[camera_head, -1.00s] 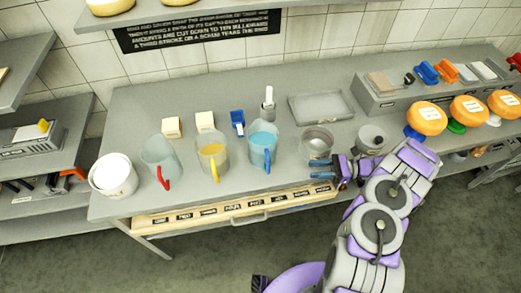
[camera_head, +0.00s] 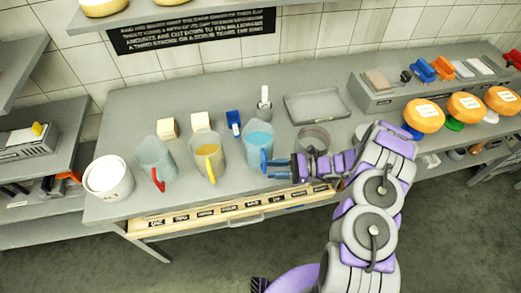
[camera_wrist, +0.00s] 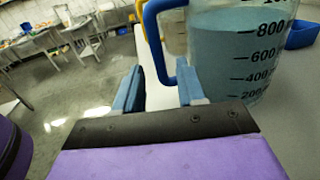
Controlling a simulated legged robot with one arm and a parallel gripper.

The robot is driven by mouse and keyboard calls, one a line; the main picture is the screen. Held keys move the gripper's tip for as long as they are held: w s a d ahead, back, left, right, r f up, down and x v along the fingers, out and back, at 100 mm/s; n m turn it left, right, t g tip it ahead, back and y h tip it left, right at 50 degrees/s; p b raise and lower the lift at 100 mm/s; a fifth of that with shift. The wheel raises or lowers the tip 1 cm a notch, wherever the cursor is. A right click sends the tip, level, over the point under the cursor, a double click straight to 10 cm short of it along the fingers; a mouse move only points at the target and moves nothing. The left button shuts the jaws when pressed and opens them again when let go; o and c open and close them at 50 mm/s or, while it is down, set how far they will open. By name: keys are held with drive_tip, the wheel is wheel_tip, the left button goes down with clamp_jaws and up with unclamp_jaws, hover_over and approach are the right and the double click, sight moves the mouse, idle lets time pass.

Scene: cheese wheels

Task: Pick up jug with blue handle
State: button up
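The jug with the blue handle (camera_head: 259,142) stands upright on the grey table and holds blue liquid. In the wrist view the jug (camera_wrist: 235,50) fills the upper right, with its blue handle (camera_wrist: 152,30) at the top centre. My gripper (camera_head: 272,168) is at the right of the handle in the head view. In the wrist view my gripper (camera_wrist: 158,90) has its two blue fingers apart, with the lower part of the handle between or just beyond them. I cannot tell whether either finger touches the handle.
A jug with a yellow handle (camera_head: 207,152) stands close on the left, then one with a red handle (camera_head: 156,163) and a white tub (camera_head: 108,177). A blue scoop (camera_head: 234,122) and a grey tray (camera_head: 317,106) lie behind. A clear round bowl (camera_head: 313,138) is behind my wrist.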

sight(263, 171)
drive_tip(key=a, duration=0.4)
drive_tip(key=shift+s+a, duration=0.1)
drive_tip(key=shift+a, duration=0.05)
drive_tip(key=shift+d, duration=0.4)
drive_tip(key=c, duration=0.6)
drive_tip(key=shift+c, duration=0.7)
drive_tip(key=shift+a, duration=0.15)
clamp_jaws()
